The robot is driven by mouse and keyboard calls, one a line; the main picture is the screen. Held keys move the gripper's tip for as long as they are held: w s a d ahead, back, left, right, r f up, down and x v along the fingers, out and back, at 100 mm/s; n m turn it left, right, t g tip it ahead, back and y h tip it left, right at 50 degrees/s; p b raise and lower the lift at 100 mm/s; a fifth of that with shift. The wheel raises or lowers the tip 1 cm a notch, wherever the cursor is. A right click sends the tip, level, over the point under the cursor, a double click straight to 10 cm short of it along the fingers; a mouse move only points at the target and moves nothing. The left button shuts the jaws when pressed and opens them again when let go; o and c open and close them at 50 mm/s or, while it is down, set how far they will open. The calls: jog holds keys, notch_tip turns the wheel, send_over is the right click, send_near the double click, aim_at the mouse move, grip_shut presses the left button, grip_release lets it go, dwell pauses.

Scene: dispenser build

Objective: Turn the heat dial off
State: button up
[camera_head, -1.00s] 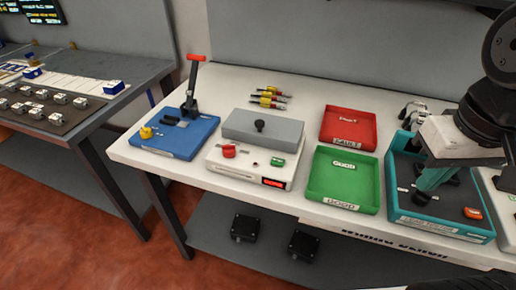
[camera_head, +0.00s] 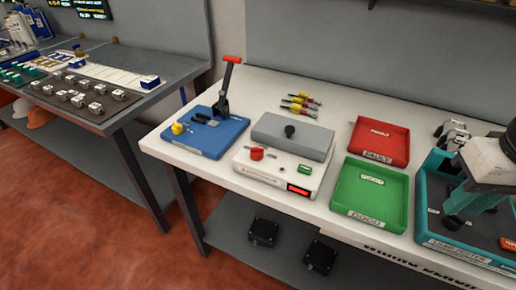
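The heat dial appears to be the red knob (camera_head: 257,153) on the front left of a white box (camera_head: 262,178). The box also has a green switch (camera_head: 305,169) and a lit red display (camera_head: 299,190) on its front. The dial's pointer setting is too small to read.
A blue base with a red-handled lever (camera_head: 225,128) stands left of the box. A green tray (camera_head: 371,193) and a red tray (camera_head: 381,142) lie to its right, then a teal tester (camera_head: 424,207). Several coloured pens or tubes (camera_head: 300,102) lie behind. Another bench (camera_head: 125,108) stands left.

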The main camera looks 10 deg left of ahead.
jog(key=o, duration=0.5)
jog(key=shift+w+a+f+n+g, duration=0.25)
jog(key=shift+a+f, duration=0.05)
jog(key=shift+a, duration=0.15)
jog(key=shift+w+a+f+n+g, duration=0.2)
jog(key=shift+a+f+n+g, duration=0.05)
jog(key=shift+a, duration=0.2)
jog(key=shift+o, duration=0.2)
jog(key=g, duration=0.1)
send_over(257, 148)
jog(key=s+d, duration=0.1)
jog(key=s, duration=0.1)
jog(key=shift+h, duration=0.3)
notch_tip(257, 148, down, 7)
jog(key=shift+d+r, duration=0.1)
jog(key=shift+r, duration=0.1)
jog(key=shift+w+a+r+m, duration=0.5)
jog(key=shift+w+a+r, duration=0.15)
jog(key=shift+w, duration=0.2)
jog(key=shift+w+r+m+t, duration=0.1)
jog(key=shift+r+m+t, duration=0.1)
jog(key=shift+m+t, duration=0.1)
jog(key=shift+f, duration=0.25)
notch_tip(257, 148, down, 8)
jog(key=shift+r, duration=0.25)
